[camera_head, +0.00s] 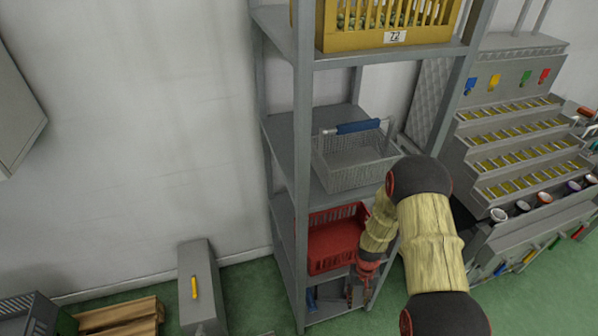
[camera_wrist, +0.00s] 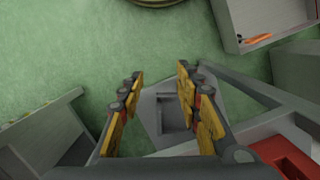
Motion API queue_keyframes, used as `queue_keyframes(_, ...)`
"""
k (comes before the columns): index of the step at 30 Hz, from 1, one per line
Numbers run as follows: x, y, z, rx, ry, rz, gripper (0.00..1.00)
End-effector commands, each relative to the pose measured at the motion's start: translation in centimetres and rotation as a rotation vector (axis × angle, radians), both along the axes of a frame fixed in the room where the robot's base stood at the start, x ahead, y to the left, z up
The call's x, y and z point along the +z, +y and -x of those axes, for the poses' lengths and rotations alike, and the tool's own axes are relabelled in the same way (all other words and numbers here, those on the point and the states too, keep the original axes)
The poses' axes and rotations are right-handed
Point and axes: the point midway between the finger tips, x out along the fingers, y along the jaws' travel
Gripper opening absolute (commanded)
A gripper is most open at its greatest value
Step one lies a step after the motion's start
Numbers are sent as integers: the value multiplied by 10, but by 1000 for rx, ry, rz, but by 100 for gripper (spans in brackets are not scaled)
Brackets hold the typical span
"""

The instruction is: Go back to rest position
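My arm reaches down from the right side of the head view to the front of a grey shelf rack (camera_head: 302,150). My gripper (camera_head: 362,292) hangs low beside the red crate (camera_head: 335,238), at the rack's lower right. In the wrist view my gripper (camera_wrist: 160,74) has its two yellow-padded fingers spread apart, with nothing between them. Behind the fingers a grey object with a slot (camera_wrist: 160,105) shows on or near the floor. Part of the red crate (camera_wrist: 285,155) shows at the lower right there.
A yellow crate labelled 72 (camera_head: 394,37) is on the upper shelf. A wire basket with a blue handle (camera_head: 352,160) is on the middle one. A stepped grey machine (camera_head: 515,110) stands right. A grey box (camera_head: 200,285) and wooden pallet (camera_head: 120,318) stand left on green floor (camera_head: 250,290).

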Motion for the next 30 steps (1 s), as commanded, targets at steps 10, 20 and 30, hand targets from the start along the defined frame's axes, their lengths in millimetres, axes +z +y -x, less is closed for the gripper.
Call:
queue_keyframes(10, 173, 6, 32, 10, 21, -1, 34)
queue_keyframes(20, 302, 11, 87, 20, -28, 1, 34)
queue_keyframes(30, 399, 16, 145, 32, -174, 7, 34)
